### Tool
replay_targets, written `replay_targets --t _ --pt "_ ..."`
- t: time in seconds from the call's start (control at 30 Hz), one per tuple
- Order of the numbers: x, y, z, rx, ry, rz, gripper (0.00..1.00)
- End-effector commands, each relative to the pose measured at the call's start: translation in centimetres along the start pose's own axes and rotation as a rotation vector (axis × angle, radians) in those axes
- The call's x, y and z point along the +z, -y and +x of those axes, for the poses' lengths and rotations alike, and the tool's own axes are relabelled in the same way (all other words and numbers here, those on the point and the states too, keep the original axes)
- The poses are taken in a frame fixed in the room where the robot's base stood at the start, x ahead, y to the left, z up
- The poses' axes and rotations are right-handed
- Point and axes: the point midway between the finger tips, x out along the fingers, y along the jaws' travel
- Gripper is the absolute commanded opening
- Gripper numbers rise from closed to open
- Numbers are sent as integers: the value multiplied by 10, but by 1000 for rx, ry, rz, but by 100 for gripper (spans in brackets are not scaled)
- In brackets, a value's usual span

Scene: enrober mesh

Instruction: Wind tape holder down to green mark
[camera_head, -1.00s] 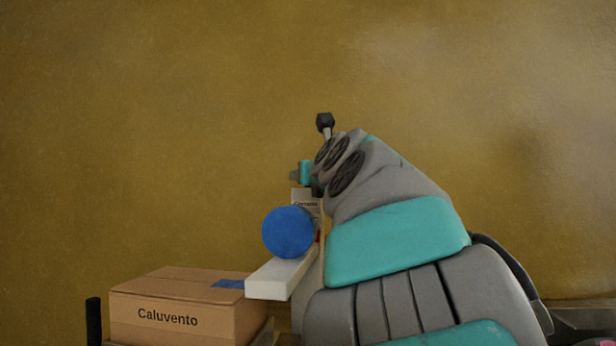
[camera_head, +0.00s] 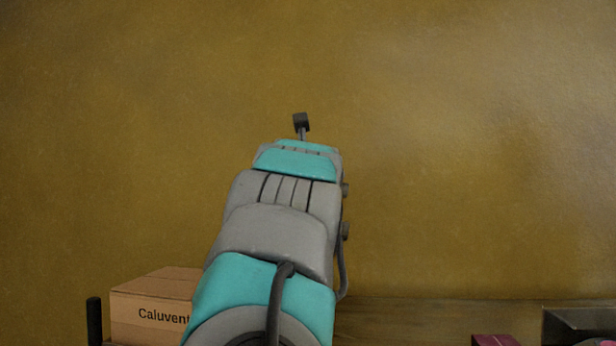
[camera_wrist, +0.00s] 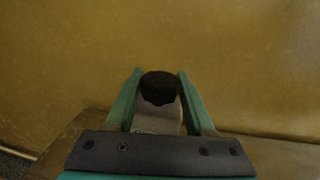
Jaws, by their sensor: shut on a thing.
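In the wrist view, my gripper (camera_wrist: 160,73) has its two teal fingers on either side of a dark round knob (camera_wrist: 158,89) with a scalloped edge, and is shut on it. A pale grey-white piece (camera_wrist: 160,113) shows just below the knob, between the fingers. My arm fills the middle of the head view and hides my gripper, the knob, the blue roll and the white holder behind it. No green mark can be made out in either current view.
A brown cardboard box (camera_head: 150,311) lettered "Caluvento" stands at lower left, partly behind my arm. A black upright post (camera_head: 94,320) is left of it. A wooden surface (camera_head: 420,312) runs right, with a dark tray (camera_head: 580,320) and a magenta item (camera_head: 495,341).

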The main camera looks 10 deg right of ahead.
Motion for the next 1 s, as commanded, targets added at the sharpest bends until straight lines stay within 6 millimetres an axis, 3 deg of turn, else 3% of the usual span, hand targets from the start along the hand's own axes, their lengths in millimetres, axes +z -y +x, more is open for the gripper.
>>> replay_targets --t 0.8,0.83,1.0 --pt "1 -1 -1 -35 1 0 0" --pt "1 -1 -1 -35 1 0 57" --pt "1 -1 0 -35 1 0 76"
